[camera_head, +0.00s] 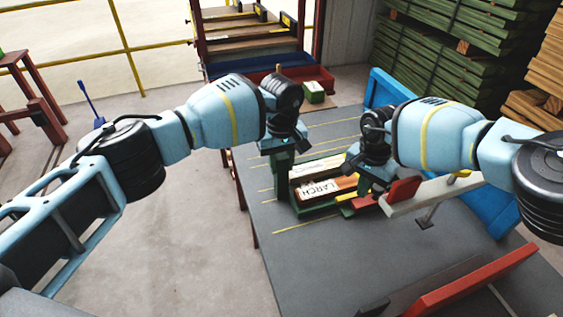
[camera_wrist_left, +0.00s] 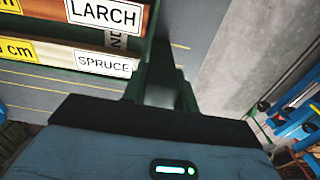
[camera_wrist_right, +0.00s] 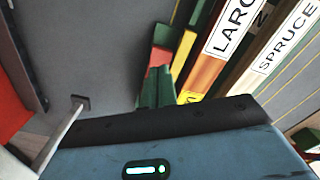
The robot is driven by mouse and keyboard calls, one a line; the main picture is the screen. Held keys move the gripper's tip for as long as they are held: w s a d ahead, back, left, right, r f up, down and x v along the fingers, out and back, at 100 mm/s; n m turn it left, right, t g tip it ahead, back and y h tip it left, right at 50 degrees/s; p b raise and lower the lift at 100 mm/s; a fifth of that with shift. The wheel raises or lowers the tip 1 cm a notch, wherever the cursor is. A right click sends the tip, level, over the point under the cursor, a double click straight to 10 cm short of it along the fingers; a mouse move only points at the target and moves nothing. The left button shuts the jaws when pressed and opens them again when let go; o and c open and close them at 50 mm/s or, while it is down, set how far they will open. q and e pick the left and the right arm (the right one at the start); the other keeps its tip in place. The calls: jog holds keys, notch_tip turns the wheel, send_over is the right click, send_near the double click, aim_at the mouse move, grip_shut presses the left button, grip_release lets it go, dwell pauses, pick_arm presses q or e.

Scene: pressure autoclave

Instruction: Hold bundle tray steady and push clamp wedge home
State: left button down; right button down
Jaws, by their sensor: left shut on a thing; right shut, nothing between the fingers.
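The dark green bundle tray (camera_head: 318,212) lies on the grey table and holds boards labelled LARCH (camera_head: 318,188) and SPRUCE. The boards also show in the left wrist view (camera_wrist_left: 100,62). My left gripper (camera_head: 282,192) points down and is shut at the tray's left end; its fingers hide the exact grip. The red clamp wedge (camera_wrist_right: 157,57) lies beside the tray, next to a yellow strip (camera_wrist_right: 184,52) and a green block (camera_wrist_right: 163,34). My right gripper (camera_wrist_right: 154,96) is shut and empty, with its fingertips close to the wedge's near end; I cannot tell whether they touch.
A pale bar with a red pad (camera_head: 402,190) stands just right of my right gripper. A blue panel (camera_head: 470,205) borders the table's right side, and a red bar (camera_head: 470,280) lies nearer me. The table's front middle is clear.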

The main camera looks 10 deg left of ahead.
aim_at(359, 203)
jog(key=shift+f, duration=0.15)
jog(key=shift+f, duration=1.4)
jog(key=shift+s+f, duration=0.1)
jog(key=shift+f, duration=0.05)
